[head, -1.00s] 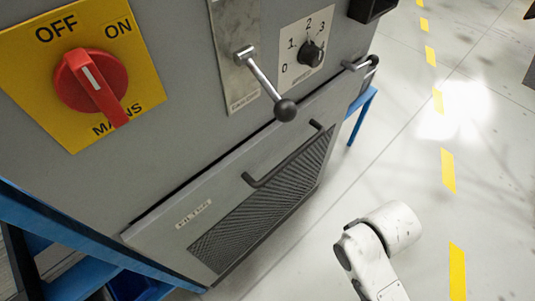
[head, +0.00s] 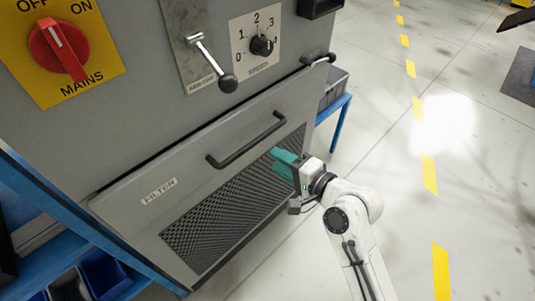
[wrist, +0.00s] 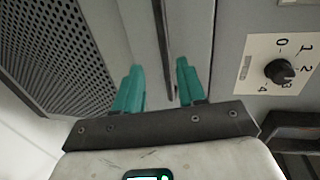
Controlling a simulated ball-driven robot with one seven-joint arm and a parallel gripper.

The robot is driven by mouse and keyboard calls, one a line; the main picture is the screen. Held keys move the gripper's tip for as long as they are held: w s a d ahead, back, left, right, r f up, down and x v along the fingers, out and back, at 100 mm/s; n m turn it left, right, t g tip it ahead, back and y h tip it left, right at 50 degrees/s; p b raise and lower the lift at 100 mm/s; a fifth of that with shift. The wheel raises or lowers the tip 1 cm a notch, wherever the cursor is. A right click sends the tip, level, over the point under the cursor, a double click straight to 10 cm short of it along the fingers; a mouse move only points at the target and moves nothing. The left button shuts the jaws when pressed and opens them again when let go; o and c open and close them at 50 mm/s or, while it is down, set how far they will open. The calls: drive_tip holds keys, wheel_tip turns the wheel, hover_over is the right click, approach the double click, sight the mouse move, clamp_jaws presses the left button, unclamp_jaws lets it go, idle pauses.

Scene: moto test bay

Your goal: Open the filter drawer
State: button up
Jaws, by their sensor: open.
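The filter drawer (head: 135,207) is the grey front low on the cabinet, with a FILTER label and a dark mesh panel (head: 235,205). A dark seam runs along its top edge, and I see no clear pulled-out gap. Its black bar handle (head: 247,142) spans the upper part of the front. My gripper (head: 279,161), with teal fingers, is just below and right of the handle in the head view. In the wrist view the jaws (wrist: 159,68) are open and empty. The dark handle bar (wrist: 163,45) lies between the finger lines, ahead of the palm; contact cannot be told.
Above the drawer are a lever with a black knob (head: 228,83), a numbered dial (head: 262,45) and a red mains switch (head: 58,48). A blue frame (head: 80,235) with bins stands at left. Clear floor (head: 390,190) with yellow dashes lies at right.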

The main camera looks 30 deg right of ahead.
sight(255, 145)
drive_tip(key=x, duration=1)
drive_tip(key=shift+w+r, duration=0.3)
drive_tip(key=shift+w, duration=0.1)
clamp_jaws()
